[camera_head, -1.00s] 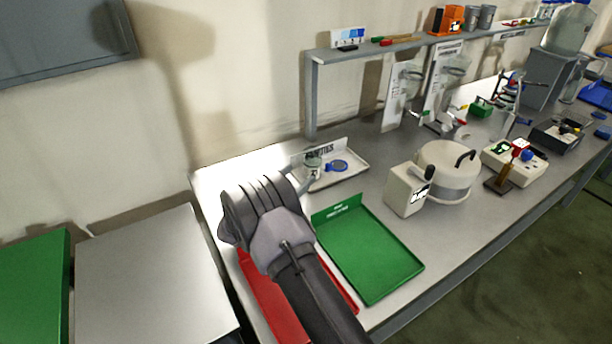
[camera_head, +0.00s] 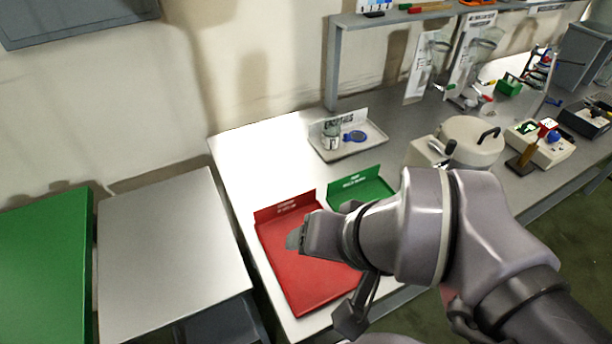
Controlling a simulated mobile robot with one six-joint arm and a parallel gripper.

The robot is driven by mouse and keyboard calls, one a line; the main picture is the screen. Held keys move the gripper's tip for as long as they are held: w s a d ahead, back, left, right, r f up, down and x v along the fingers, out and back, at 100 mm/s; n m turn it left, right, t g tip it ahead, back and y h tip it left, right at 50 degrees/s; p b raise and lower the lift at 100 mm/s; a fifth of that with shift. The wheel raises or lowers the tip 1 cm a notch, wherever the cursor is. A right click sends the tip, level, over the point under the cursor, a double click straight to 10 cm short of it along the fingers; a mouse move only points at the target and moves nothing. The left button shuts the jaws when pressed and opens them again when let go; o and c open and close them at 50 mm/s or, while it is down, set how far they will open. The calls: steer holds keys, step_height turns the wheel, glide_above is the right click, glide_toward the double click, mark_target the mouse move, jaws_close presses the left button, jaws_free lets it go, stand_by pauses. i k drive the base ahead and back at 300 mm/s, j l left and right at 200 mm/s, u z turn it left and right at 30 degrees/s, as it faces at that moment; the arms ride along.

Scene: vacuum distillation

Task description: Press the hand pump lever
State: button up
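No part is clearly readable as the hand pump lever. One candidate is a brown upright handle (camera_head: 525,152) on a dark base at the right of the bench. Another is a cream box (camera_head: 424,151) with a dark lever-like handle, beside a round cream vessel (camera_head: 474,142) with a black handle. My gripper (camera_head: 294,239) is above the red tray (camera_head: 303,285), well left of both candidates. Its fingers are small and partly hidden by the wrist, so their opening does not show. My arm hides part of the bench front.
A green tray (camera_head: 366,187) lies partly behind my arm. A white tray (camera_head: 372,150) holds a small jar (camera_head: 331,136) and a blue item. A shelf (camera_head: 338,60) stands along the wall. Glassware and small devices crowd the right. A grey side table (camera_head: 165,240) is bare.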

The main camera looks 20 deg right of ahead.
mark_target(532, 83)
steer(key=z, duration=1.7)
steer(key=i+l+u, duration=0.15)
steer(key=i+l, duration=0.7)
steer(key=i+l+u, duration=0.15)
steer(key=i+l, duration=0.8)
steer(key=i+l+u, duration=0.1)
steer(key=i+l, duration=0.8)
steer(key=l, duration=0.15)
